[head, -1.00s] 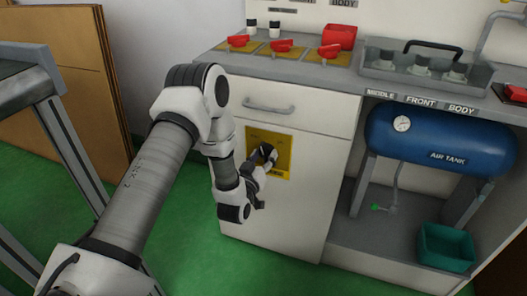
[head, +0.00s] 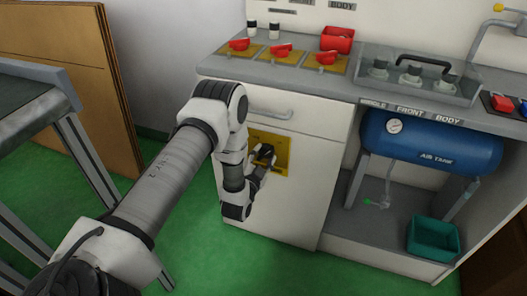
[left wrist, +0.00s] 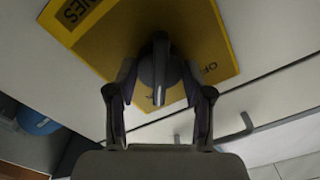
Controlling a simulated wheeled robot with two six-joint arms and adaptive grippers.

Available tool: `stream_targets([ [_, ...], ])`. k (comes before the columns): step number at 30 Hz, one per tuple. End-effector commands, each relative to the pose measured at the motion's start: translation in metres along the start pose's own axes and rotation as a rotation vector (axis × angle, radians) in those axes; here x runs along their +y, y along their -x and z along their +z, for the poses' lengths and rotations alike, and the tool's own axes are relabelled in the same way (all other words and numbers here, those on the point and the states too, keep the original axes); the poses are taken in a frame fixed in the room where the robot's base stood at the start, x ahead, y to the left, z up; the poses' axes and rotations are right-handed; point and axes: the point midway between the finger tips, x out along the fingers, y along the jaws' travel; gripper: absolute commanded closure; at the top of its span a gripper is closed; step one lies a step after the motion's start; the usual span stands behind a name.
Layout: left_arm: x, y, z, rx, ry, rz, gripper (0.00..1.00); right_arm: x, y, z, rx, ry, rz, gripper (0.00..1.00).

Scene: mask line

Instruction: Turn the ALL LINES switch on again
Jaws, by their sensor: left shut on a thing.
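The ALL LINES switch is a dark rotary knob on a yellow plate (head: 283,148) on the front of the white cabinet, below a drawer. The left wrist view shows the plate (left wrist: 105,42) tilted, with "NES" at its upper left and part of "OFF" at its right. The knob (left wrist: 160,62) has a pale pointer bar aimed down in that picture, with the "OFF" lettering to its right. My left gripper (head: 264,155) is shut on the knob, one finger on each side; the fingers also show in the left wrist view (left wrist: 160,80). My right gripper is out of view.
A drawer handle (head: 268,112) sticks out just above the plate. Red valve handles (head: 281,51) and a clear-covered box (head: 415,80) stand on the countertop. A blue air tank (head: 430,140) and a green bin (head: 433,238) occupy the open bay at right. Green floor is clear.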

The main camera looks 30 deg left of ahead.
Motion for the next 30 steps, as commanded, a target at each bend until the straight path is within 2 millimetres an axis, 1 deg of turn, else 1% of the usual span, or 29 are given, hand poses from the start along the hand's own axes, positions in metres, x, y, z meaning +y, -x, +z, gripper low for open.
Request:
stream_targets([
  [1,-0.0017,-0.0002,-0.0027,0.001,-0.028,0.000,0.84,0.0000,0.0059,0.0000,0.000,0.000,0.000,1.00],
  [3,-0.0015,-0.0001,-0.0022,0.000,-0.066,0.000,0.84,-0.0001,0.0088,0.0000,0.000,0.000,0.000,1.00],
  [10,-0.0009,-0.0004,-0.0010,0.000,-0.145,-0.001,0.84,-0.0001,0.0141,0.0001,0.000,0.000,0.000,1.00],
  [25,-0.0003,-0.0005,-0.0003,0.001,-0.167,-0.002,0.84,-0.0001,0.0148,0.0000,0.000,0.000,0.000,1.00],
  [26,-0.0004,-0.0005,-0.0003,0.001,-0.167,-0.002,0.46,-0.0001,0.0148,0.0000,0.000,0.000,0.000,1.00],
  [27,-0.0003,-0.0005,-0.0003,0.001,-0.167,-0.002,0.31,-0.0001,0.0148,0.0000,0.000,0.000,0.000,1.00],
  [28,-0.0003,-0.0004,-0.0003,0.001,-0.166,-0.002,0.23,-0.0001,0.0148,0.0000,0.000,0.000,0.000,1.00],
  [30,-0.0003,-0.0004,-0.0002,0.001,-0.166,-0.001,0.23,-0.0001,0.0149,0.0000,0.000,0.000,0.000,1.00],
])
